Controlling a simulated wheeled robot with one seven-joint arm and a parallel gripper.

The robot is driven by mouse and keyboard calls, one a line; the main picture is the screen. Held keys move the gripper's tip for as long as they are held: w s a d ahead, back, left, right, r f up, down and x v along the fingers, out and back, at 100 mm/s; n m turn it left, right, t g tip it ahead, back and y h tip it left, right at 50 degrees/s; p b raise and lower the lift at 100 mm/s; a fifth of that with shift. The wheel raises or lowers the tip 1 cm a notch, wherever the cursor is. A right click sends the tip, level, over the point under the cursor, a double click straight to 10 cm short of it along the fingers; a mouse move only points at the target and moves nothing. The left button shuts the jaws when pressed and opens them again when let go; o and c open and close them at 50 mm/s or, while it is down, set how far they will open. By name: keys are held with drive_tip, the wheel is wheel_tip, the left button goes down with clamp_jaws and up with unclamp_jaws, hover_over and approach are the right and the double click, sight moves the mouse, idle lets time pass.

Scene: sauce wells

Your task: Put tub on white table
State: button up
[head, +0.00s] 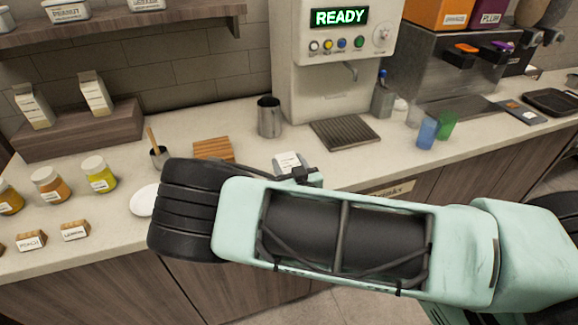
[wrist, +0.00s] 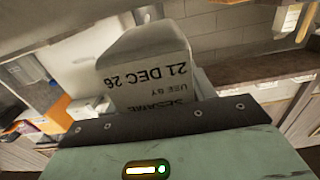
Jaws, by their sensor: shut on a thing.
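My gripper (head: 301,175) is over the front part of the counter, largely hidden behind my own arm in the head view. It is shut on a pale grey-white tub (head: 287,160). In the wrist view the tub (wrist: 150,58) stands beyond the dark gripper edge, with upside-down print reading SESAME, USE BY and 21 DEC 26. The pale counter (head: 365,170) runs across the head view. I cannot make out a separate white table.
A metal cup (head: 269,117), a slatted wooden block (head: 213,150) and a drip grate (head: 343,134) stand behind the gripper. Sauce jars (head: 99,175) and a white plate (head: 144,200) are at left. Blue (head: 427,132) and green (head: 446,125) cups stand at right.

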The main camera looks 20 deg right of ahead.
drive_tip(key=shift+f, duration=0.7)
drive_tip(key=shift+f, duration=0.2)
drive_tip(key=o, duration=1.2)
drive_tip(key=shift+r, duration=0.1)
